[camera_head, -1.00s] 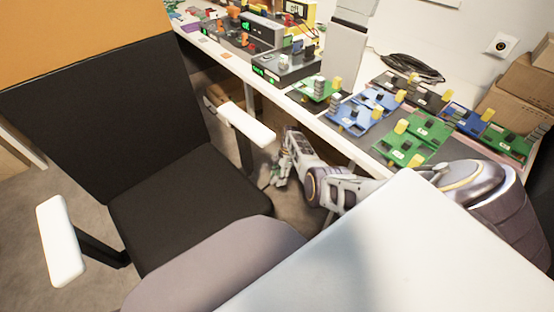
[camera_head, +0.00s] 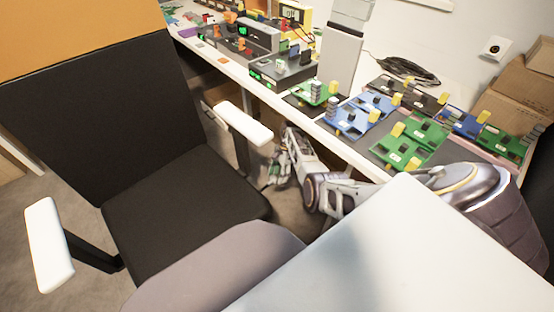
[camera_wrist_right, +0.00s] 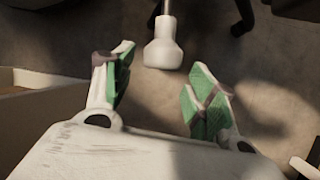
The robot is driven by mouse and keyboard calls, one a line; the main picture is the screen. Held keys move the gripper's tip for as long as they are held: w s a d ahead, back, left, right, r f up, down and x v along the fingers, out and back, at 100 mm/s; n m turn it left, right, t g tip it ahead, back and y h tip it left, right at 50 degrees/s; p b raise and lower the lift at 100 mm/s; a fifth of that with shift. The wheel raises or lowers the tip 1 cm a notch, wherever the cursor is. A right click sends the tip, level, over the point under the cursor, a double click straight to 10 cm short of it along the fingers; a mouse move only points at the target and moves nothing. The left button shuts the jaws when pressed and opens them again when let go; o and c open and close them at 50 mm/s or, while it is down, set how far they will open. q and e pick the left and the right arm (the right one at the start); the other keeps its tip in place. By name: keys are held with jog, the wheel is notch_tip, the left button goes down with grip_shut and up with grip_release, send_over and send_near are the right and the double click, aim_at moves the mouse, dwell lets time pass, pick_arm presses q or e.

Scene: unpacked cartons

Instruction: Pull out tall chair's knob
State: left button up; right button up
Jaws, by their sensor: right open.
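The knob is hidden in the head view. My right gripper (camera_head: 275,172) is low beside the seat's right side, below the desk edge. In the right wrist view, its green-padded fingers (camera_wrist_right: 158,80) are spread apart and empty, with the knob appearing beyond and between their tips. My left gripper is out of view.
The desk (camera_head: 345,152) with several circuit boards and devices runs above my right arm. The chair's right armrest (camera_head: 245,124) is just above and left of the gripper. A brown box edge (camera_wrist_right: 40,120) shows at left in the wrist view.

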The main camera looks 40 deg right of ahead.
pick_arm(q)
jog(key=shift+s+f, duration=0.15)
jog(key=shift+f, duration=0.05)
pick_arm(e)
jog(key=shift+v, duration=1.9)
